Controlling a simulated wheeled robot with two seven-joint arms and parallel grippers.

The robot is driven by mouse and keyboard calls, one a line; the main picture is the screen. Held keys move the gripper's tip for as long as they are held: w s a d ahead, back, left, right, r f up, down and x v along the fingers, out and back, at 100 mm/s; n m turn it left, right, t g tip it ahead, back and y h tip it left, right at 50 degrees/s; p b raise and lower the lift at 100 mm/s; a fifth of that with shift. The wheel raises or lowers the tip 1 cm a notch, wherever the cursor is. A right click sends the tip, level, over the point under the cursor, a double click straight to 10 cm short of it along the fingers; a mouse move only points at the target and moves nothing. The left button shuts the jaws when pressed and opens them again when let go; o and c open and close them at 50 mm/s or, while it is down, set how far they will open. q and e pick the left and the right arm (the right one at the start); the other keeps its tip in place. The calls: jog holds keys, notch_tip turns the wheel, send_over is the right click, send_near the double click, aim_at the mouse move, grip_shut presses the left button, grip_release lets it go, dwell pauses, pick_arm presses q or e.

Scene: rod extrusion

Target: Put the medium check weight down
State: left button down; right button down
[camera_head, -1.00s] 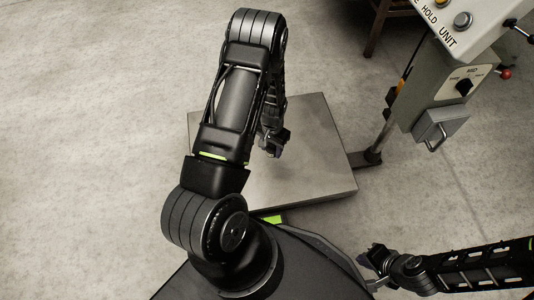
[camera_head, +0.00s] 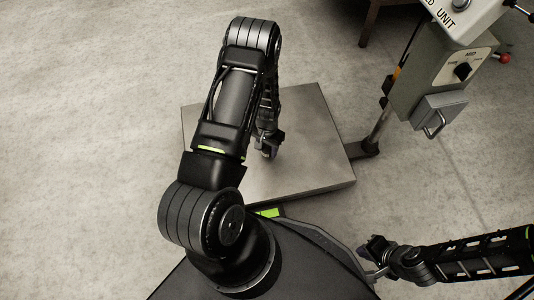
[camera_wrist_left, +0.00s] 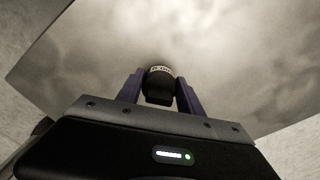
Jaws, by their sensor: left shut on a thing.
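The medium check weight is the black, rounded piece with a pale-lettered band (camera_wrist_left: 160,84) in the left wrist view. My left gripper (camera_wrist_left: 160,88) has its two purple fingers shut on it, one on each side. In the head view my left gripper (camera_head: 268,150) points down over the grey metal plate (camera_head: 310,150), and the arm partly covers it. The weight is hard to make out there. I cannot tell whether it touches the plate, which fills most of the wrist view behind it. My right gripper (camera_head: 368,262) is low at the right, away from the plate.
A grey control unit (camera_head: 455,75) with a knob and a handled box stands on a post (camera_head: 380,130) at the right of the plate. The plate's right part is bare. The concrete floor (camera_head: 90,130) at the left is clear.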

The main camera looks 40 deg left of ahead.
aim_at(267, 154)
pick_arm(q)
jog(key=shift+f+b, duration=0.75)
jog(key=shift+f, duration=1.1)
jog(key=shift+f, duration=0.15)
jog(key=c, duration=0.7)
grip_release()
jog(key=shift+c, duration=0.2)
